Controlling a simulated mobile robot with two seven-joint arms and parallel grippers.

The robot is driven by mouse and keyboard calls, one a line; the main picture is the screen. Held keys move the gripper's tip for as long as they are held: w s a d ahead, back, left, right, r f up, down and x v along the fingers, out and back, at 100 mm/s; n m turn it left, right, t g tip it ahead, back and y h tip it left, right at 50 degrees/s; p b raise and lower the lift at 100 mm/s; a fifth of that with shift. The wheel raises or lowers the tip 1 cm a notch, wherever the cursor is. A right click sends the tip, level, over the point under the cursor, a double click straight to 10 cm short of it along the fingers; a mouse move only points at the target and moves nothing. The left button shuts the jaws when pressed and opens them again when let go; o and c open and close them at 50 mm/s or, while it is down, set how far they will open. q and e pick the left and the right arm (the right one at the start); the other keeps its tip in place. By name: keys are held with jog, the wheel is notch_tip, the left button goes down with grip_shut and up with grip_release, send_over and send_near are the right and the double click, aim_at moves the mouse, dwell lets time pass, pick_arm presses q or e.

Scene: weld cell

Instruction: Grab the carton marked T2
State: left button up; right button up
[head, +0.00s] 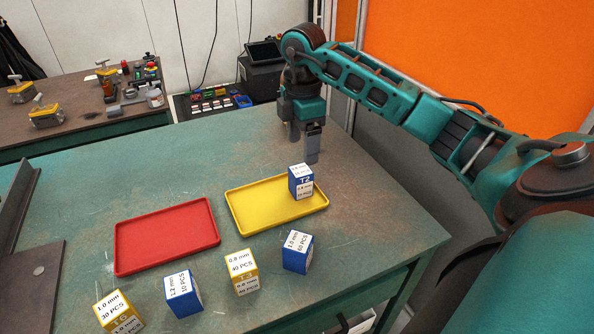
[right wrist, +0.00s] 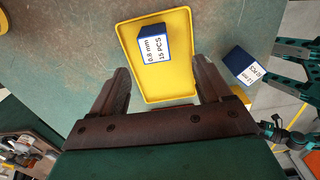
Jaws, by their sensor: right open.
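The blue carton marked T2 (head: 301,182) has a white label and stands upright on the right part of the yellow tray (head: 240,217). In the right wrist view a blue carton with a white label (right wrist: 153,46) stands on the yellow tray (right wrist: 172,91), ahead of the fingers. My right gripper (head: 303,143) is behind and above the T2 carton in the head view, pointing down, apart from it. Its two fingers (right wrist: 164,88) are spread with nothing between them. My left gripper is not in the head view.
A red tray (head: 167,237) lies left of the yellow one. Along the front stand a yellow carton (head: 119,312), a blue carton (head: 183,293), another yellow carton (head: 242,272) and another blue carton (head: 298,252). Dark metal pieces (head: 28,285) occupy the left edge. The table's far middle is clear.

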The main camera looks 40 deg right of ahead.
aim_at(301, 170)
notch_tip(301, 170, down, 4)
jog(key=shift+f, duration=0.2)
jog(key=f, duration=0.3)
jog(key=f+b, duration=0.1)
jog(key=f, duration=0.1)
jog(key=shift+w+d+f, duration=0.1)
jog(key=shift+w+d, duration=0.1)
jog(key=shift+w, duration=0.15)
jog(key=c, duration=1.1)
